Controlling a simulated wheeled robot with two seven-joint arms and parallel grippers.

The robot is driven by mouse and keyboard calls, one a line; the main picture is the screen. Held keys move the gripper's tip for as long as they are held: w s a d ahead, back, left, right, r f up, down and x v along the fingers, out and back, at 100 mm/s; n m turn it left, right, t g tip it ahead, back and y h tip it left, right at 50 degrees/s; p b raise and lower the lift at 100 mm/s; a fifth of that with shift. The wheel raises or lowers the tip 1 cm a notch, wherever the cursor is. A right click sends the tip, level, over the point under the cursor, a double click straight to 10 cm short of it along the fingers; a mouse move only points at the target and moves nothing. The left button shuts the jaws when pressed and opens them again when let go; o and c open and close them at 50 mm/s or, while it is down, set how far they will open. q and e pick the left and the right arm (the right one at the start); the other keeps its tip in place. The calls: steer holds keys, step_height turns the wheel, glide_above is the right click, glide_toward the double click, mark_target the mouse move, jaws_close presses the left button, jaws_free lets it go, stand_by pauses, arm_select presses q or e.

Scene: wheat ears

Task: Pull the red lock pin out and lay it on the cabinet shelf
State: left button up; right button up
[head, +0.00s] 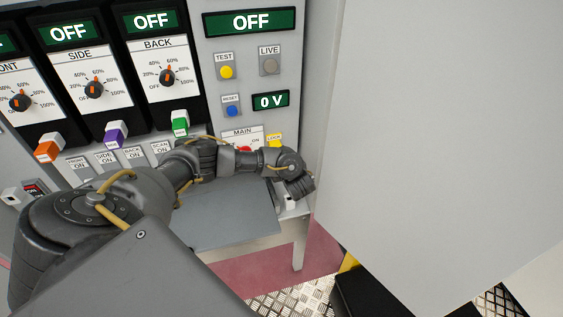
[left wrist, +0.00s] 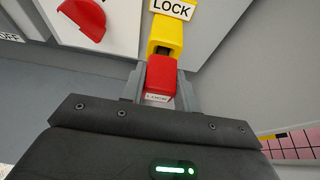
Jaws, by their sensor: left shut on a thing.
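The red lock pin (left wrist: 160,76) is between the fingers of my left gripper (left wrist: 161,86) in the left wrist view. The gripper is shut on it. The pin's far end is at the yellow lock housing (left wrist: 166,35) under the LOCK label; a dark strip shows between them, and I cannot tell how deep the pin sits. In the head view my left arm crosses to the panel's right side, and its wrist hides the pin. The grey cabinet shelf (head: 225,220) lies below the panel, partly behind my arm. My right gripper is not in view.
A red MAIN switch (left wrist: 86,16) is just left of the lock in the left wrist view. A large grey door or panel (head: 430,130) stands close on the right in the head view. Several dials and coloured switches fill the panel at left. The visible shelf top is clear.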

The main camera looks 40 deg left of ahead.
arm_select(q)
jaws_close()
steer(key=s+d+p, duration=0.4)
steer(key=d+p, duration=0.1)
steer(key=shift+d, duration=0.35)
stand_by(0.3)
